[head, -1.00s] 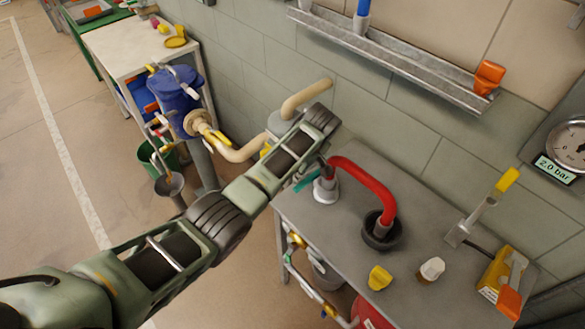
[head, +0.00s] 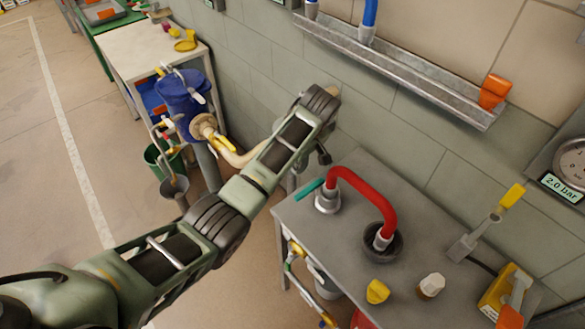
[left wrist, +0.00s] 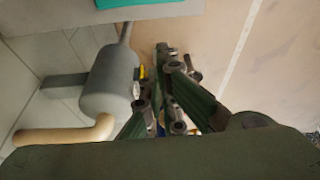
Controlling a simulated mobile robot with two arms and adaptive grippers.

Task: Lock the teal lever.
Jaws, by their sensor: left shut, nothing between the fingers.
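The teal lever (head: 309,189) sticks out to the left from the grey fitting (head: 327,202) at the left end of the red curved pipe (head: 368,192), over the bench's back left corner. A flat teal piece, seemingly the same lever, shows cut off at the top of the left wrist view (left wrist: 150,3). My left gripper (left wrist: 166,50) is shut and empty in the left wrist view, apart from the teal piece. In the head view only a dark part of the left gripper (head: 323,155) shows beyond my arm, above the lever. My right gripper is out of view.
A grey cylinder with a tan pipe (left wrist: 60,133) stands close to my left gripper. A wall shelf (head: 400,70) runs above.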

